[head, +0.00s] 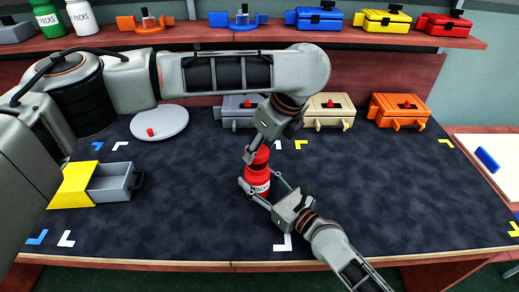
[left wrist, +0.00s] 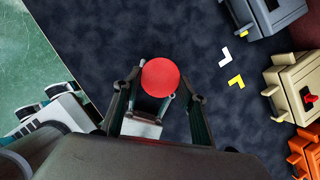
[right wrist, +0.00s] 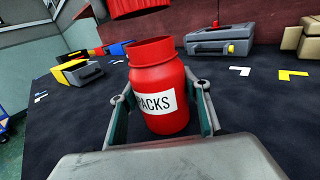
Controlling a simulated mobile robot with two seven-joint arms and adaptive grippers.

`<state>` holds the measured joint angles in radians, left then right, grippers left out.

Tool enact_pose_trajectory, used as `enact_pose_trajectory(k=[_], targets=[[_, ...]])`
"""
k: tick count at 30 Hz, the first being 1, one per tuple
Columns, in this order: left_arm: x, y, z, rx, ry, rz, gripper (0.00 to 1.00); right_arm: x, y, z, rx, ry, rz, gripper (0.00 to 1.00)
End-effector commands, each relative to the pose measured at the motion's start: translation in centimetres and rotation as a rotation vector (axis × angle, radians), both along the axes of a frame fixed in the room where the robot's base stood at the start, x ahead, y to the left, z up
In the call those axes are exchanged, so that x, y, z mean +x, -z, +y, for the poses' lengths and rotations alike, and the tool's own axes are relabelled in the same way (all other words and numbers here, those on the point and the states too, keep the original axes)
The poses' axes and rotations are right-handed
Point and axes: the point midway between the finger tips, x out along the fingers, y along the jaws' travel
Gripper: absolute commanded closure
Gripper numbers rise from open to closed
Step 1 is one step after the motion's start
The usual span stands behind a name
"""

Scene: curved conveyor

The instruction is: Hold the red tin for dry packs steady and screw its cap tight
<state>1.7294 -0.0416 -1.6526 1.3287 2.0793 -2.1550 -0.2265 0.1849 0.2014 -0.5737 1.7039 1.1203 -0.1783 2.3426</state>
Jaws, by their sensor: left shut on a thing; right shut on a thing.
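The red tin (head: 257,187), labelled PACKS, stands upright on the dark mat. My right gripper (head: 264,190) is shut on its body, low down. In the right wrist view the tin (right wrist: 161,110) sits between both fingers, and its neck is uncovered. The red cap (head: 261,156) is above the tin, held by my left gripper (head: 257,152) from above. In the right wrist view the cap (right wrist: 137,7) is apart from the neck, a little to its left, with a visible gap. In the left wrist view the cap's round top (left wrist: 160,77) lies between the fingertips and hides the tin.
Grey (head: 240,111), cream (head: 329,111) and orange (head: 399,111) cases stand behind. A grey round plate (head: 160,123) with a red knob and a yellow and grey box (head: 110,183) are at left. A shelf (head: 270,37) runs along the back. The mat's right side is clear.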

Motion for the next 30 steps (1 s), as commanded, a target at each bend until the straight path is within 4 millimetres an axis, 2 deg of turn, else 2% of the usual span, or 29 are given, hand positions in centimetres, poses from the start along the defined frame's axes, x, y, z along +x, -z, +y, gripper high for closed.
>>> enact_pose_trajectory(k=[3,20,30], targets=[[0.0,1.0,0.0,0.001,0.001,0.000,0.65,0.0,0.0,0.0,0.000,0.000,0.000,0.92],[0.0,1.2,0.0,0.001,0.000,-0.001,0.65,0.0,0.0,0.0,0.000,0.000,0.000,0.92],[0.0,2.8,0.0,0.002,0.000,-0.001,0.65,0.0,0.0,0.0,0.000,0.000,0.000,0.92]])
